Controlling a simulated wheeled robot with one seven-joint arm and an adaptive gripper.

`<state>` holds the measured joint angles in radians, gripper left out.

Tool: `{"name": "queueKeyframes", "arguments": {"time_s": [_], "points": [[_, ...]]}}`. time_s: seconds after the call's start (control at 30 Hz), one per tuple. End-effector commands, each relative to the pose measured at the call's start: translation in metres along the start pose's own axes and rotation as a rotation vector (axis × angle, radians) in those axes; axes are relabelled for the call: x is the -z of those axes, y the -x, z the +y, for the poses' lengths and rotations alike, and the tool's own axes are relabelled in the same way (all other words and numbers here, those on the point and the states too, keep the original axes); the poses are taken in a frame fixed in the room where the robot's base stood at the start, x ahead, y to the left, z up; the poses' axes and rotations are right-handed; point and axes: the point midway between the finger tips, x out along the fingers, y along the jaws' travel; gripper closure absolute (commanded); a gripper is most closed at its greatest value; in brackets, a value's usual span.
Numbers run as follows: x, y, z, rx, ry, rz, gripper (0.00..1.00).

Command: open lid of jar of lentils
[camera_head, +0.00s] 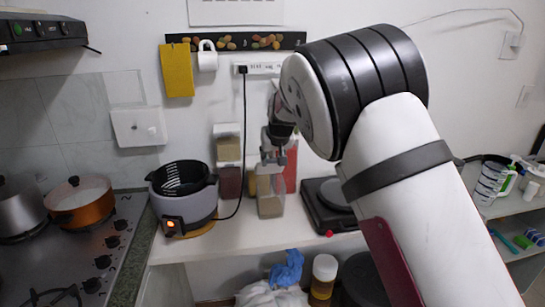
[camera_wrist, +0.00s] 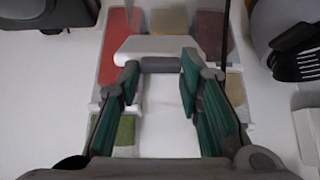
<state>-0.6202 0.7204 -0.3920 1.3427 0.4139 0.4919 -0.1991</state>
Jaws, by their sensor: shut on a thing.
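In the head view my gripper (camera_head: 275,152) points down over the cluster of clear spice dispensers. The nearest dispenser (camera_head: 270,207) stands directly below it, with pale brown contents. In the wrist view my gripper (camera_wrist: 160,78) has its green-padded fingers on either side of a white lid part (camera_wrist: 160,47) with a grey bar along it. The fingers are shut on this part, though the exact contact is hard to see. A white surface shows between the fingers. I cannot tell for sure which dispenser holds the lentils; the lid's far side is hidden.
Stacked dispensers (camera_head: 228,165) stand to the left and a red-filled one (camera_head: 291,168) behind right. A grey fryer with a black basket (camera_head: 183,180) is further left, with its cord close to the dispensers. A black appliance (camera_head: 330,207) stands to the right.

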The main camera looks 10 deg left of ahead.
Motion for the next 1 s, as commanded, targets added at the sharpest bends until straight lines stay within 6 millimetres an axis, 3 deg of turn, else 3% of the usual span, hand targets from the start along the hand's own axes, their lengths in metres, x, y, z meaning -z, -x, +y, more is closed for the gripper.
{"name": "queueKeyframes", "arguments": {"time_s": [0.37, 0.4, 0.47, 0.8, 1.0], "points": [[0.001, 0.000, 0.000, 0.000, 0.000, 0.001, 0.83], [0.001, 0.000, 0.000, 0.000, 0.000, 0.001, 0.60], [0.001, 0.000, 0.000, 0.000, 0.000, 0.001, 0.47], [0.000, 0.002, 0.000, 0.000, 0.000, 0.001, 0.47], [0.002, 0.025, -0.001, 0.002, -0.001, 0.003, 0.47]]}}
